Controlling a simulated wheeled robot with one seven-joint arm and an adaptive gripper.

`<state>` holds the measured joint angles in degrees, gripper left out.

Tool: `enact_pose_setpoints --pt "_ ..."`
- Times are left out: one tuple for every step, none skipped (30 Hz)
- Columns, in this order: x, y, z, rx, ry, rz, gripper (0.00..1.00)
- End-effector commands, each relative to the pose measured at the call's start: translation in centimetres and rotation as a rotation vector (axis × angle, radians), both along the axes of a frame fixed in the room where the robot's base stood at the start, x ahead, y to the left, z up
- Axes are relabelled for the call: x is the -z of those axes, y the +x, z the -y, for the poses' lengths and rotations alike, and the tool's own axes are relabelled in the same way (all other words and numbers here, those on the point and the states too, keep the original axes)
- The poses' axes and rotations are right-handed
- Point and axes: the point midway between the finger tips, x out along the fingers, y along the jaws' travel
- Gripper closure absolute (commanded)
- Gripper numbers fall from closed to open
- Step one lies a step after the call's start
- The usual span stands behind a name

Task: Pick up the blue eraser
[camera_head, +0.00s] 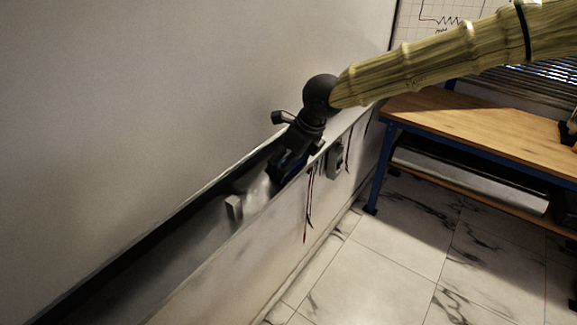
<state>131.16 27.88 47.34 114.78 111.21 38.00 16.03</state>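My black gripper (290,158) reaches down into a long, narrow trough along the wall, at the end of my yellowish arm. A dark blue patch (293,162) shows at its fingers, low in the trough; it seems to be the blue eraser, mostly hidden by the gripper and in shadow. The gripper is at or around it, but I cannot tell whether the fingers touch it or are closed on it.
The trough has a raised front wall (225,262). A small pale grey block (234,207) stands in it, nearer than the gripper. Dark and red cords (309,205) and a grey device (335,160) hang on its front. A wooden table (480,125) stands right; tiled floor (390,265) is clear.

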Motion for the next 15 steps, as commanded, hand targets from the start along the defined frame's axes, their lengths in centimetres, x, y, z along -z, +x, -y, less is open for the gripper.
enact_pose_setpoints --pt "0.0 0.0 0.0 0.000 0.000 0.000 0.32" --pt "0.0 0.0 0.0 0.000 0.000 0.000 0.32" --pt "-0.1 0.0 0.0 0.000 0.000 0.000 0.32" --pt "-0.1 0.0 0.0 0.000 0.000 0.000 0.32" --pt "-0.2 0.0 0.0 0.000 0.000 0.001 0.32" --pt "-0.3 0.0 0.0 0.000 0.000 0.001 0.32" --pt "-0.5 0.0 0.0 0.000 0.001 0.002 0.32" --pt "-0.7 0.1 0.0 0.000 0.002 0.003 0.32" --pt "-1.1 0.1 0.0 0.000 0.003 0.003 0.32" --pt "-1.3 0.1 0.0 0.001 0.002 0.002 0.32" --pt "-1.6 0.1 0.0 0.002 0.002 0.002 0.32" --pt "-2.0 0.1 0.0 0.002 0.002 0.002 0.32" --pt "-2.4 0.1 0.0 0.001 0.003 0.003 0.32" --pt "-2.8 0.1 0.0 0.001 0.002 0.002 0.32" --pt "-3.2 0.1 0.0 0.001 0.002 0.002 0.32"
